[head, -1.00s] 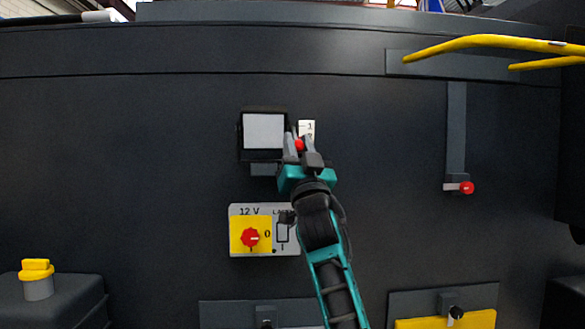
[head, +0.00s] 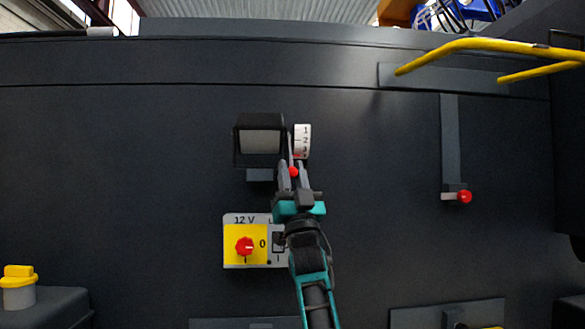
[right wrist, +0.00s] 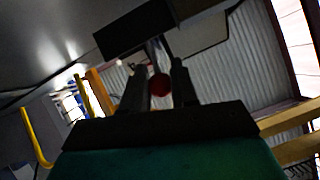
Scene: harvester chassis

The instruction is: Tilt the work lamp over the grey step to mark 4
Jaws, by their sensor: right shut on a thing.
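The work lamp (head: 260,138) is a black box with a pale face, mounted on the dark chassis wall; its face tips downward. A white scale (head: 303,138) beside it shows 1, 2 and 3. A reddish mark shows at about 3 or just below; mark 4 is not readable. My right gripper (head: 293,171) is shut on the lamp's red knob (head: 293,172), below the scale. In the right wrist view the red knob (right wrist: 159,85) sits between the two fingers, under the dark lamp housing (right wrist: 140,28). My left gripper is not in view.
A 12 V panel (head: 232,219) with a red rotary switch (head: 244,246) lies below the lamp, partly behind my right arm. A yellow rail (head: 480,45) and a red-knobbed lever (head: 464,197) are at the right. A yellow cap (head: 19,272) is at lower left. The wall left of the lamp is clear.

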